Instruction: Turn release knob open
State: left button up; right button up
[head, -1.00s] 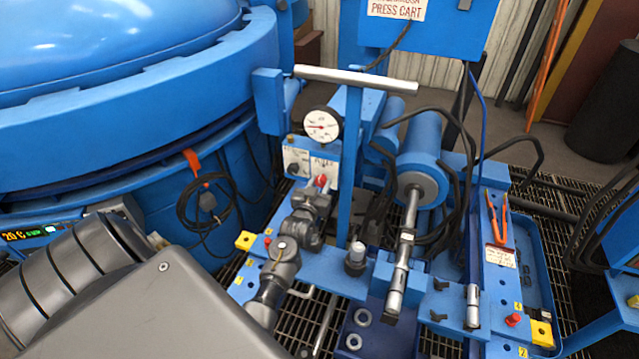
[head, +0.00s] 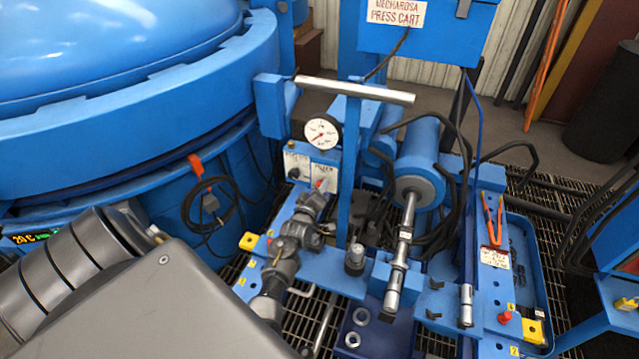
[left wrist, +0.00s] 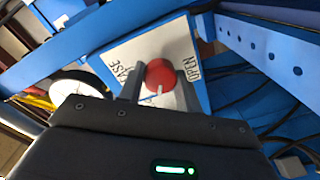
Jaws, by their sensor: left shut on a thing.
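The release knob (left wrist: 160,74) is round and red, with a white mark on its lower part. It sits on a white plate (left wrist: 146,50) lettered "...EASE" on the left and "OPEN" on the right. In the left wrist view my left gripper (left wrist: 160,92) has one finger on each side of the knob and is shut on it. In the head view my left gripper (head: 314,200) reaches the small panel (head: 323,171) under the gauge, and the knob shows only as a bit of red. My right gripper is not in view.
A white pressure gauge (head: 322,133) stands just above the panel. A blue post with a grey T-bar (head: 355,91) rises close to the right of my gripper. A blue cylinder (head: 418,170) lies further right, and the large blue furnace (head: 130,110) fills the left.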

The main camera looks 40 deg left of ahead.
pick_arm(q)
jog(key=n+p, duration=0.3)
jog(key=n, duration=0.6)
dwell(0.4)
dwell(0.4)
jog(key=o, duration=1)
jog(key=shift+h, duration=0.3)
jog(key=shift+c, duration=0.2)
jog(key=p+v, duration=0.6)
jog(key=v, duration=0.5)
